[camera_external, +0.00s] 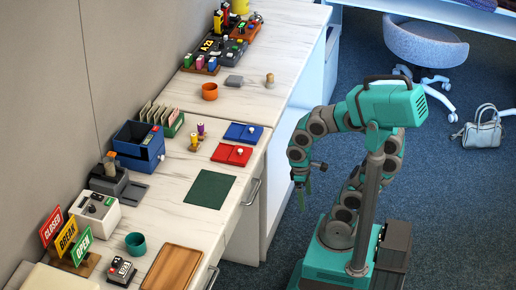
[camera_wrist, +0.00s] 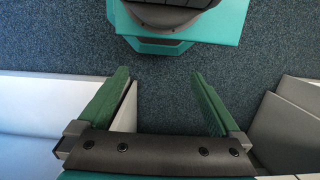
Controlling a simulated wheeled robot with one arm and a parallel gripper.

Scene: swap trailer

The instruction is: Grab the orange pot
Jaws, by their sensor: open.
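The orange pot (camera_external: 209,91) is a small round cup standing upright on the white marbled counter, toward the back in the external view. My gripper (camera_external: 303,195) hangs beside the counter over the blue carpet, well to the right of and nearer than the pot. In the wrist view my gripper (camera_wrist: 163,98) has its two green fingers spread wide, with only carpet between them. The orange pot does not show in the wrist view.
Near the pot are a grey block (camera_external: 234,81) and a small tan figure (camera_external: 269,80). A colourful block rack (camera_external: 202,66) stands behind it. Red (camera_external: 232,154) and blue (camera_external: 243,133) pads, a green mat (camera_external: 209,189) and a teal pot (camera_external: 135,244) lie nearer.

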